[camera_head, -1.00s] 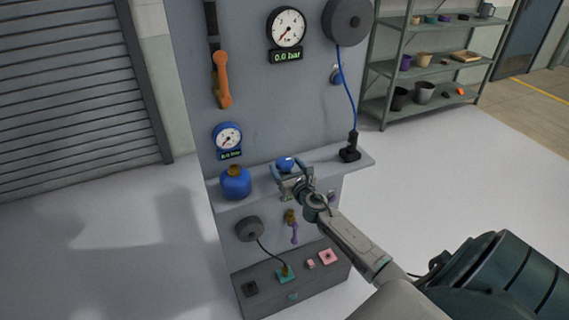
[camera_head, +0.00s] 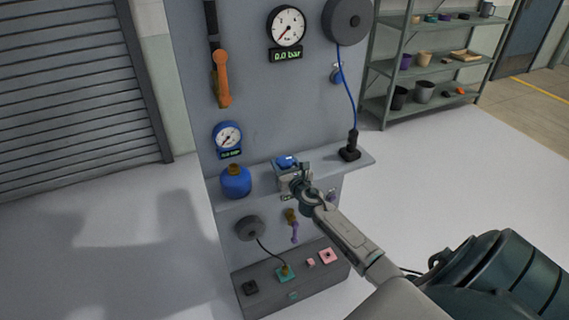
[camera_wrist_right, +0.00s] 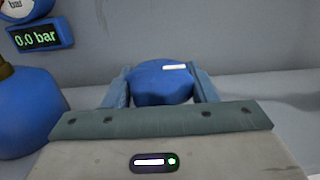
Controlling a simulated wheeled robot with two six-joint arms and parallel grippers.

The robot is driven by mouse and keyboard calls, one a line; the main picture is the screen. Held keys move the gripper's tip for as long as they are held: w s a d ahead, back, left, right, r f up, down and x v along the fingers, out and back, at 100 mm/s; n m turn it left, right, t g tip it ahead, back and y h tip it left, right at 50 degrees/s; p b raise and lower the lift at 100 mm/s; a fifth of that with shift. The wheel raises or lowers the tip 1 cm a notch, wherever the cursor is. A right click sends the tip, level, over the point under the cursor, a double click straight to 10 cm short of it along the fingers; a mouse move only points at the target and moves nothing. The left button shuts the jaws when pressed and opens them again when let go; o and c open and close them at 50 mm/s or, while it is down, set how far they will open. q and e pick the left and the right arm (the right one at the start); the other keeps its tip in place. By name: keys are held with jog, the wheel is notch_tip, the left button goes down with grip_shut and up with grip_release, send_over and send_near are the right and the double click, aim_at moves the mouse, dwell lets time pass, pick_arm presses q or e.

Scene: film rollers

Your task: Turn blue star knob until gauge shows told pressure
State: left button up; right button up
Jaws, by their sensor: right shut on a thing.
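The blue star knob (camera_wrist_right: 163,84) stands on the panel's narrow shelf and carries a white mark on top. In the head view the knob (camera_head: 285,161) is partly hidden by my right gripper (camera_head: 288,164). In the right wrist view my right gripper (camera_wrist_right: 163,86) is shut on the knob, one finger on each side. The blue-rimmed gauge (camera_head: 228,135) hangs on the panel left of the knob. Its display (camera_wrist_right: 36,38) reads 0.0 bar in the right wrist view. A black-rimmed gauge (camera_head: 286,27) higher up also reads 0.0 bar. My left gripper is not in view.
A blue bottle-like object (camera_head: 236,182) stands on the shelf left of the knob. A black plug-like part (camera_head: 350,150) with a blue cable stands at the right. An orange lever (camera_head: 222,79) hangs above. A lower box (camera_head: 262,289) carries small coloured parts.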

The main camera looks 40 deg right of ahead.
jog(key=shift+m+h, duration=0.4)
jog(key=shift+a+m+g+h, duration=0.1)
jog(key=shift+m+g+h, duration=0.45)
jog(key=shift+h, duration=0.55)
jog(key=shift+f+m+g+h, duration=0.1)
jog(key=shift+m+g+h, duration=0.55)
jog(key=shift+m+h, duration=0.45)
jog(key=m+g+h+b, duration=0.1)
jog(key=m+g+h, duration=0.3)
jog(key=g+h, duration=0.1)
jog(key=shift+m+g+h+b, duration=0.45)
jog(key=shift+m+g+h, duration=0.35)
jog(key=shift+m+g, duration=0.25)
jog(key=shift+g, duration=0.25)
jog(key=o, duration=1)
